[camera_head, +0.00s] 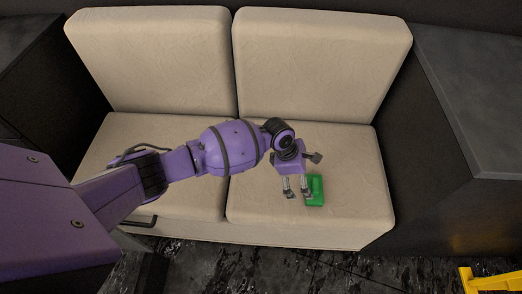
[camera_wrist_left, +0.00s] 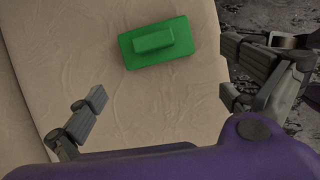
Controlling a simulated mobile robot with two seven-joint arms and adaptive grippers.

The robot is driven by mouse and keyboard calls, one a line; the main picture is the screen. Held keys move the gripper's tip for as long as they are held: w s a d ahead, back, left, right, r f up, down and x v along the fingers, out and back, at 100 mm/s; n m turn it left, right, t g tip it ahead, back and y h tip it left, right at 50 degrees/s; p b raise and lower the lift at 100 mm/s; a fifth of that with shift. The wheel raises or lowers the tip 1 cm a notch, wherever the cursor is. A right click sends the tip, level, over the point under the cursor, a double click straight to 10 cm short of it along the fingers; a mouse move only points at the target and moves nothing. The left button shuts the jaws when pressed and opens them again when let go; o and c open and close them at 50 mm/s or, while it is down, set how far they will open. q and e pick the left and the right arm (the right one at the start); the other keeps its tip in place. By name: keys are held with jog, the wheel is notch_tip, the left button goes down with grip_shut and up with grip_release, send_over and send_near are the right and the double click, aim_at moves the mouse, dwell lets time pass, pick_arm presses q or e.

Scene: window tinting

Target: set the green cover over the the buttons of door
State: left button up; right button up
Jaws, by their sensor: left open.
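The green cover (camera_head: 316,190) lies on the right seat cushion of a beige sofa. It is a flat green plate with a raised block on top, seen whole in the left wrist view (camera_wrist_left: 155,45). My left gripper (camera_head: 298,194) is open and empty, just left of the cover in the head view. In the left wrist view its fingers (camera_wrist_left: 165,108) are spread wide, with the cover beyond them and apart from them. My right gripper is not in view. No door or buttons can be made out.
The beige sofa (camera_head: 170,130) has two seat cushions and two backrests. Dark panels (camera_head: 470,100) stand at both sides. A yellow object (camera_head: 482,279) is on the dark floor at the lower right. The cushion around the cover is clear.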

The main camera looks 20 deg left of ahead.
aim_at(311, 187)
pick_arm(q)
jog(key=shift+w+d+f+n+b, duration=0.3)
jog(key=shift+w+d+f+b, duration=0.15)
jog(key=shift+d+f, duration=0.35)
jog(key=shift+w+f, duration=0.1)
jog(key=shift+f, duration=0.4)
jog(key=b+x, duration=0.1)
jog(key=x, duration=0.2)
jog(key=shift+d+f+b, duration=0.25)
jog(key=shift+d+b, duration=0.05)
jog(key=shift+w+d+f, duration=0.1)
jog(key=shift+d+f, duration=0.1)
jog(key=shift+f, duration=0.35)
jog(key=shift+r, duration=0.1)
jog(key=c, duration=0.9)
jog(key=shift+c, duration=0.5)
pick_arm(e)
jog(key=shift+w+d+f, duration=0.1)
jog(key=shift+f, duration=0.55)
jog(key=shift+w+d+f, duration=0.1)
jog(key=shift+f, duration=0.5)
